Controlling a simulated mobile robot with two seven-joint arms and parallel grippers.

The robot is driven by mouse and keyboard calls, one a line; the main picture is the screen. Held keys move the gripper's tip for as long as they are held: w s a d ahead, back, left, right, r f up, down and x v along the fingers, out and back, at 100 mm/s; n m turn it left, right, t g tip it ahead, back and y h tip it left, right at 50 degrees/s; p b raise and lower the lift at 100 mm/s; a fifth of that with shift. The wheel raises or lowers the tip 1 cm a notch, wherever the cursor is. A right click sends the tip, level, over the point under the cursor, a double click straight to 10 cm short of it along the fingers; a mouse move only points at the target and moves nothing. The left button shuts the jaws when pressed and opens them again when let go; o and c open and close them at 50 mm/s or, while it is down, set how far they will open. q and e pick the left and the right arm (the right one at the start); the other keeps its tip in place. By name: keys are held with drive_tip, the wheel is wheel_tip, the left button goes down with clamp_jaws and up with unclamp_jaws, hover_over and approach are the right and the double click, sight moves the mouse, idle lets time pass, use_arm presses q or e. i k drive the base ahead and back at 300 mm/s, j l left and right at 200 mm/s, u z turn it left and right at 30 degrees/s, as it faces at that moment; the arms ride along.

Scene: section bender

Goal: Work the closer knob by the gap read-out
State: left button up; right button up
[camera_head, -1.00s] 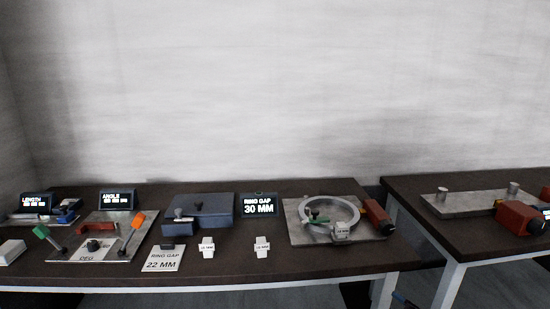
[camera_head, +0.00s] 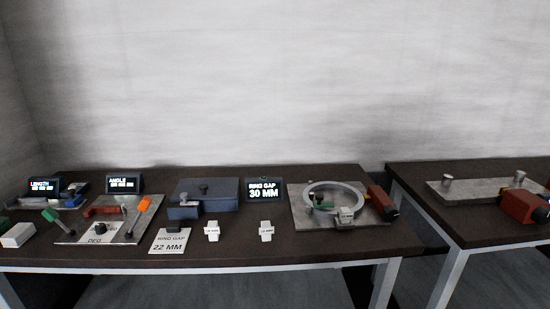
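The gap read-out (camera_head: 264,190) is a small black screen at the back of the table that reads "RING GAP 30 MM". A white card (camera_head: 170,241) near the front edge reads "RING GAP 22 MM". On a grey plate (camera_head: 300,216) to the right lies a pale metal ring (camera_head: 337,186). Which part is the closer knob I cannot tell for certain. Neither of my grippers is in view.
A blue box (camera_head: 218,191) with knobs stands left of the read-out. Two white labelled pieces (camera_head: 212,231) (camera_head: 266,231) lie in front. The angle plate (camera_head: 122,231) and length read-out (camera_head: 45,184) are at left. A second table (camera_head: 480,230) stands right, beyond a gap.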

sight(390, 213)
drive_tip(key=l+u, duration=0.2)
drive_tip(key=u, duration=0.35)
drive_tip(key=l+u, duration=0.5)
drive_tip(key=l, duration=0.3)
drive_tip(key=l+u, duration=0.1)
drive_tip(key=l, duration=0.5)
drive_tip(key=k+l, duration=0.1)
drive_tip(key=l, duration=0.45)
drive_tip(key=k+l+u, duration=0.15)
drive_tip(key=l, duration=0.45)
drive_tip(key=i, duration=0.05)
